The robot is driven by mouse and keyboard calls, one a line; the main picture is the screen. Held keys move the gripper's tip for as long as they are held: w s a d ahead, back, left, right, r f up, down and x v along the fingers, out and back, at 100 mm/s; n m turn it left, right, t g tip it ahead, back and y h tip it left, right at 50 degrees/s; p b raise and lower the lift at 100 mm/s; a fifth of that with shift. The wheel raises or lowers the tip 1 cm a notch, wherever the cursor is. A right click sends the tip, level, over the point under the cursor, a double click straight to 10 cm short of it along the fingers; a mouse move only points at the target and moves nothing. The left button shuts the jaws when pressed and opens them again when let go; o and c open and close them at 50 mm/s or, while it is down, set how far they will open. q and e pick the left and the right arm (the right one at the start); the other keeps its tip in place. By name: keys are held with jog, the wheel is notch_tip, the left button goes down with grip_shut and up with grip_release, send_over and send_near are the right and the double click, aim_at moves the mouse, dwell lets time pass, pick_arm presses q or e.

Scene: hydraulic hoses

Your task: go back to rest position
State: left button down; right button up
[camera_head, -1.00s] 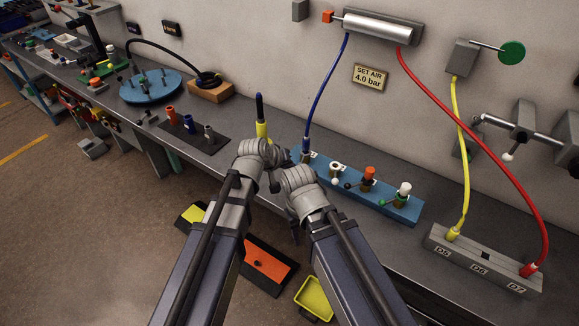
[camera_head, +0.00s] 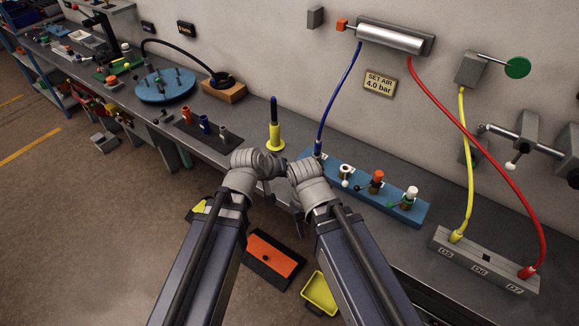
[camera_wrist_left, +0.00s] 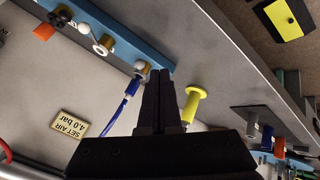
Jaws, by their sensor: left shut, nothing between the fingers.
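My left gripper shows in the left wrist view (camera_wrist_left: 160,75) with its two dark fingers closed together and nothing between them. In the head view its wrist is over the bench's front edge, left of my right wrist, and its fingers are mostly hidden. My right gripper (camera_head: 299,222) is seen only as a thin dark part hanging below its wrist; its finger gap cannot be made out. The yellow stand (camera_head: 275,136) with a dark blue handle stands upright on the bench, beyond my left wrist and apart from it.
The blue valve block (camera_head: 392,203) lies right of my wrists, with the blue hose (camera_head: 338,95) plugged in at its left end. A grey block (camera_head: 485,262) holds the yellow and red hoses. An orange-topped box (camera_head: 273,259) and yellow tray (camera_head: 320,291) are below the bench.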

pick_arm(q)
jog(key=shift+d+p+v, duration=0.2)
jog(key=shift+p+v, duration=0.25)
jog(key=shift+v, duration=0.7)
pick_arm(e)
jog(key=shift+s+r, duration=0.2)
jog(key=shift+r, duration=0.7)
pick_arm(q)
jog(key=shift+s, duration=0.1)
pick_arm(e)
jog(key=shift+a, duration=0.1)
pick_arm(q)
jog(key=shift+s, duration=0.15)
